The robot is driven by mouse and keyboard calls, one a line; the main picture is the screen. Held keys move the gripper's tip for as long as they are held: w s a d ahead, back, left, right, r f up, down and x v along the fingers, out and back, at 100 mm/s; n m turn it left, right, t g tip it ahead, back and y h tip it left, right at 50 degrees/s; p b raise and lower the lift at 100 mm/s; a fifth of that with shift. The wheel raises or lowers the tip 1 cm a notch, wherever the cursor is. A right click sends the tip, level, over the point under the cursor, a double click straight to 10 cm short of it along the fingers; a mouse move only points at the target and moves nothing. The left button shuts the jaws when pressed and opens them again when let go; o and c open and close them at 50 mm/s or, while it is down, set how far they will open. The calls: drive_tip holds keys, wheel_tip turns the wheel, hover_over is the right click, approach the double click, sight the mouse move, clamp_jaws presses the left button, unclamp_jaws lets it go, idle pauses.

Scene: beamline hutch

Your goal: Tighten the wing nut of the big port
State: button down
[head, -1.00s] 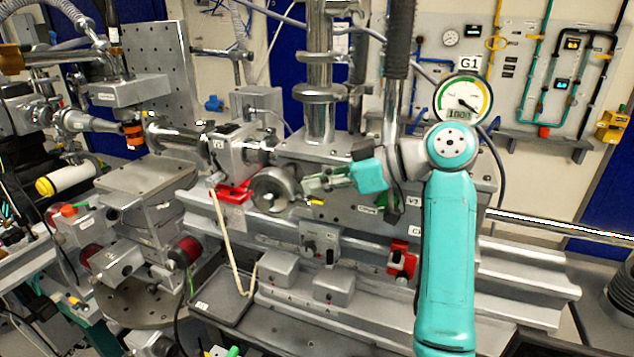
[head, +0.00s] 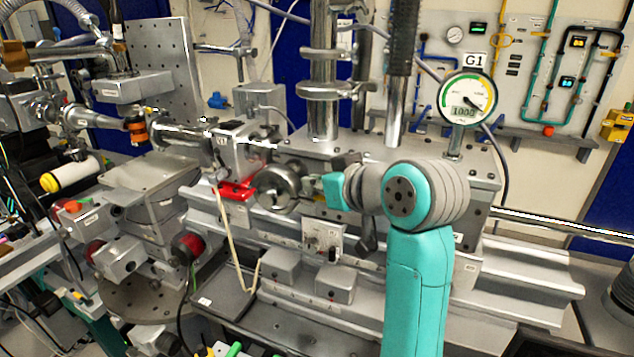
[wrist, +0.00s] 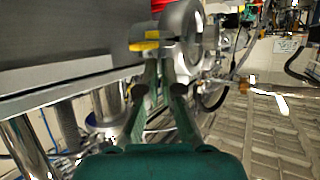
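The big port (head: 278,188), a round silver flange, sits on the rail bench in the middle of the head view. It also shows at the top of the wrist view (wrist: 184,30). A yellow winged part (wrist: 146,45), which looks like the wing nut, is beside the port's rim.
A red clamp (head: 237,190) is just left of the port. Silver columns (head: 322,90) rise behind it. Gauge G1 (head: 467,98) stands behind my arm. A black tray (head: 222,303) and grey blocks (head: 336,284) lie in front and below.

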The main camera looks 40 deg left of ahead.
drive_tip(key=shift+m+t, duration=0.3)
drive_tip(key=c, duration=1.4)
unclamp_jaws()
drive_tip(key=shift+o, duration=0.2)
drive_tip(key=v, duration=1.2)
drive_tip(key=shift+r, duration=0.1)
